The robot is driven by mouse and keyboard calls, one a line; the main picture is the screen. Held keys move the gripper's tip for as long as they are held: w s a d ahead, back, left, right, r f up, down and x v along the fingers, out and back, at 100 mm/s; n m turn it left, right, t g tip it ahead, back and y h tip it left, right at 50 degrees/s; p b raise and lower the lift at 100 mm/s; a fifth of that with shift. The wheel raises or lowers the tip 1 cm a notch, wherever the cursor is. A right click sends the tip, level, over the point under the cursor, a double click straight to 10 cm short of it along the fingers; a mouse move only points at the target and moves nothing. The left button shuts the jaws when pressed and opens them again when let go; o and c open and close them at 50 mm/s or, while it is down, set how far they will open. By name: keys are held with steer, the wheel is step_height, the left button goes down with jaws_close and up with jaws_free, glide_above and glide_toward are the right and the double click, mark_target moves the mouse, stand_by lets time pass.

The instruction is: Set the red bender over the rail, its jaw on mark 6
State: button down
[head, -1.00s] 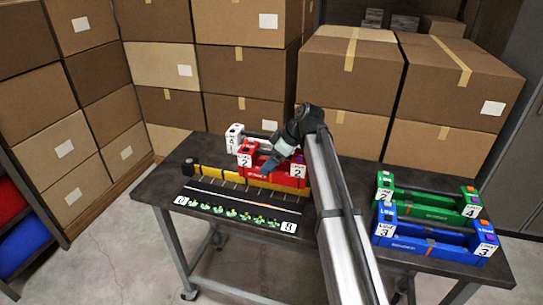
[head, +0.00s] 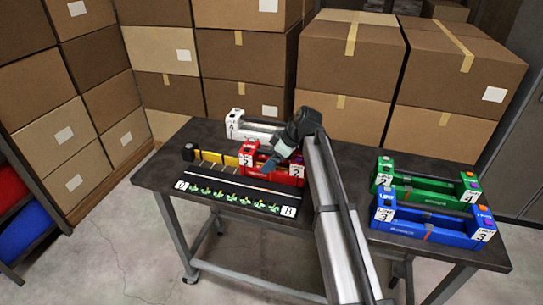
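The red bender (head: 284,179), with white plates marked 2 at its ends, is across the right part of the yellow rail (head: 211,157). I cannot tell whether it rests on the rail or is held just above it. My gripper (head: 269,164) is at the middle of the red bender and appears shut on it; the fingertips are partly hidden. The black scale strip (head: 228,192) lies in front, with 0 at its left end and 8 at its right. The numbers between are too small to read, and the jaw is hidden.
A white bender (head: 236,127) stands behind the red one. A green bender (head: 429,189) and a blue bender (head: 428,229) stand at the table's right. My arm crosses the table between. Cardboard boxes (head: 352,50) are stacked behind the table (head: 160,175).

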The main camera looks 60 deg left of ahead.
steer(key=shift+c, duration=0.7)
jaws_free()
steer(key=shift+o, duration=0.7)
steer(key=shift+f, duration=0.1)
steer(key=v, duration=1.3)
steer(key=shift+w, duration=0.1)
steer(key=shift+w+d+r, duration=0.1)
steer(key=shift+d+r, duration=0.1)
steer(key=shift+r, duration=0.2)
